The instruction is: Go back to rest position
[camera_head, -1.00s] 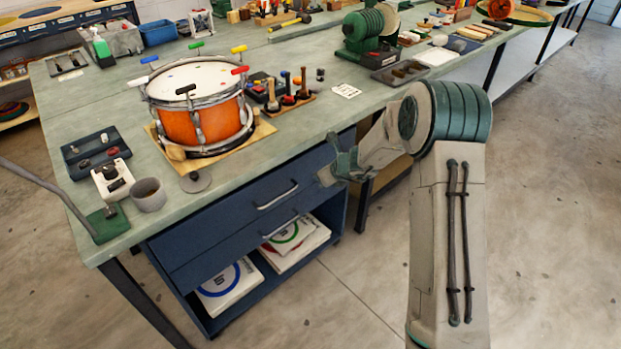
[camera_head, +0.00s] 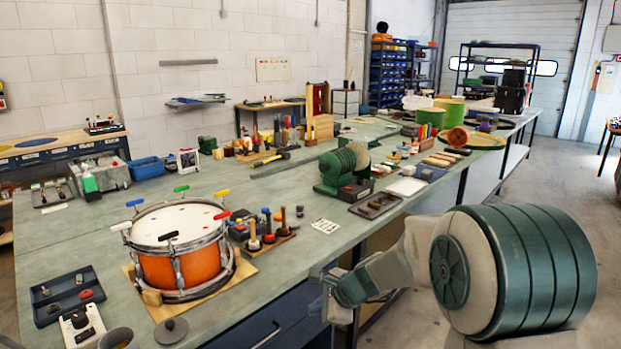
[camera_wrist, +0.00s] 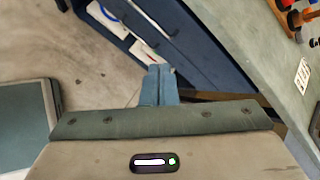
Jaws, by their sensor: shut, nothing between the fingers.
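My gripper (camera_head: 328,297) is in front of the bench's near edge, below the level of the top, with my arm folded at the lower right of the head view. In the wrist view my gripper (camera_wrist: 159,72) shows its two fingers together, with nothing between them. The fingers point toward the blue drawer cabinet (camera_wrist: 190,45) under the bench and stand apart from it. The green workbench (camera_head: 335,225) runs from the lower left to the back right. An orange snare drum (camera_head: 190,266) stands on it, with several colored-handled keys around its rim.
A green-and-black machine (camera_head: 338,172) and a dark tray (camera_head: 376,205) stand near the bench's front edge. A rack of upright tools (camera_head: 268,240) is right of the drum. Open concrete floor (camera_head: 560,180) lies to the right.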

